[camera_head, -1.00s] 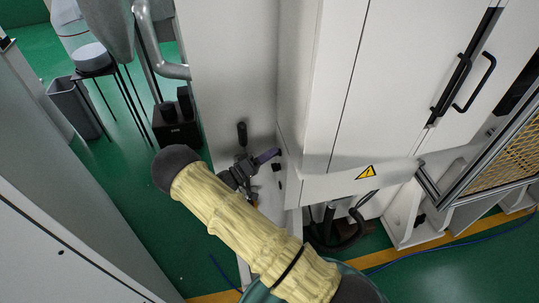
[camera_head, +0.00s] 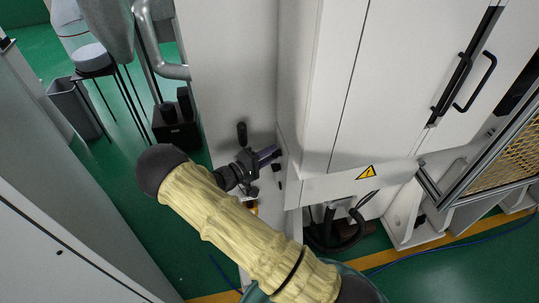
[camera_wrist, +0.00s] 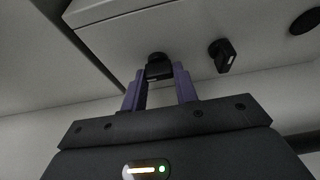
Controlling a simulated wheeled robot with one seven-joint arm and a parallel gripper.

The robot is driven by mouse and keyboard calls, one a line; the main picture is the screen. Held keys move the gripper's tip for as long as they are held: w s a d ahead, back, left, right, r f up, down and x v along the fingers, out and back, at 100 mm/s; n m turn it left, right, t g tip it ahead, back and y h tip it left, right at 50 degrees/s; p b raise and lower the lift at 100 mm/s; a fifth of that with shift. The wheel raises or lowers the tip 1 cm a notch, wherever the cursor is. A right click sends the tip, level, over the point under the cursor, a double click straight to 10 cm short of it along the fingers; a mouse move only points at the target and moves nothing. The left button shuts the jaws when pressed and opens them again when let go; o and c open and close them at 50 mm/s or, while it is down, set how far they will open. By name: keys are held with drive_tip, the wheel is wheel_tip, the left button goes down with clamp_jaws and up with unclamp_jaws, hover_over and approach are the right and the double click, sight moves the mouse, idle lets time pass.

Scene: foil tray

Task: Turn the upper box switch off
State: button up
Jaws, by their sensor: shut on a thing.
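In the wrist view, a black switch knob (camera_wrist: 158,69) with a small white mark sits on the pale grey box face (camera_wrist: 110,35). The two purple fingers of my gripper (camera_wrist: 161,74) stand on either side of it and are shut on it. A second black switch knob (camera_wrist: 222,55) sits to the right on the same face, apart from the fingers. In the head view, my gripper (camera_head: 268,154) is at the white panel beside the tall cabinet. Its far side and the held knob are hidden there, and I cannot tell from this view which switch is held.
A black handle (camera_head: 242,134) is just above my gripper on the panel. The white cabinet (camera_head: 385,80) with black door handles stands to the right. A round black part (camera_wrist: 305,20) shows at the wrist view's right edge. Cables (camera_head: 335,228) hang below the cabinet. Green floor lies left.

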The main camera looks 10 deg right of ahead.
drive_tip(key=o, duration=1)
drive_tip(key=b+v, duration=0.6)
drive_tip(key=v, duration=1.1)
drive_tip(key=shift+a, duration=0.25)
drive_tip(key=shift+d, duration=0.1)
